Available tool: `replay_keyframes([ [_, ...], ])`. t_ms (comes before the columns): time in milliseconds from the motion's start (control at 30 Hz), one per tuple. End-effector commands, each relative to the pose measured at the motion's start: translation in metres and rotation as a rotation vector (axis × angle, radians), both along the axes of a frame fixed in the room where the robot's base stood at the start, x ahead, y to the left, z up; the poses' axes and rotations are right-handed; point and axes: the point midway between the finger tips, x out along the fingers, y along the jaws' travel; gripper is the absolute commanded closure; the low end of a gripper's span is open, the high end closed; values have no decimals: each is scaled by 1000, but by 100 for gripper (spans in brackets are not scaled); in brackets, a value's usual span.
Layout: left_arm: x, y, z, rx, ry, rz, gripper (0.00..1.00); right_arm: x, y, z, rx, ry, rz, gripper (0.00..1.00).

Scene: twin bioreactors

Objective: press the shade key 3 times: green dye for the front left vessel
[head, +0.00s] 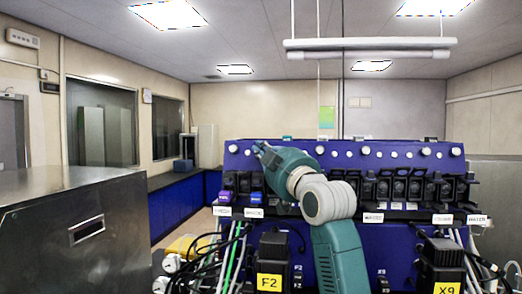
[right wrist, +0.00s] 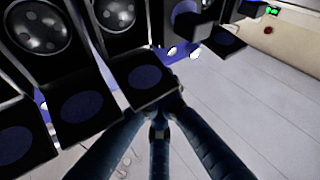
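A blue bioreactor panel (head: 345,158) stands ahead, with a row of white knobs and a row of black units (head: 400,188) below them. My right gripper (head: 259,148) is in front of the panel's left half, pointing up and left. In the right wrist view its dark fingers (right wrist: 165,98) come together, with nothing seen between them, at the lower edge of a black key with a blue disc (right wrist: 146,76). I cannot tell whether they touch it. More such keys (right wrist: 82,108) stand to its left. I cannot tell which is the shade key. My left gripper is out of view.
A black box labelled F2 (head: 272,262) and one labelled X9 (head: 440,262) stand in front, among cables and tubes. White labels (head: 373,217) line the ledge. A steel cabinet (head: 60,235) is at the left. Pale floor (right wrist: 270,100) shows beyond the keys.

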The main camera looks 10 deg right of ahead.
Motion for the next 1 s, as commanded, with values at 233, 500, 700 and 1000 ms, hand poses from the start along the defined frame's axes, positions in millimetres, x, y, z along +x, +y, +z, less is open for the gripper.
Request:
replay_keyframes([
  [233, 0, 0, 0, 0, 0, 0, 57, -1, 0, 0, 0, 1, 0, 100],
  [500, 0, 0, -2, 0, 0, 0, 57, -12, 5, 3, 0, 0, 1, 100],
  [700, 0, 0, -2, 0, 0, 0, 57, -19, 7, 5, 0, 1, 0, 100],
  [1000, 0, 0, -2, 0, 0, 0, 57, -20, 8, 5, 0, 0, 0, 100],
])
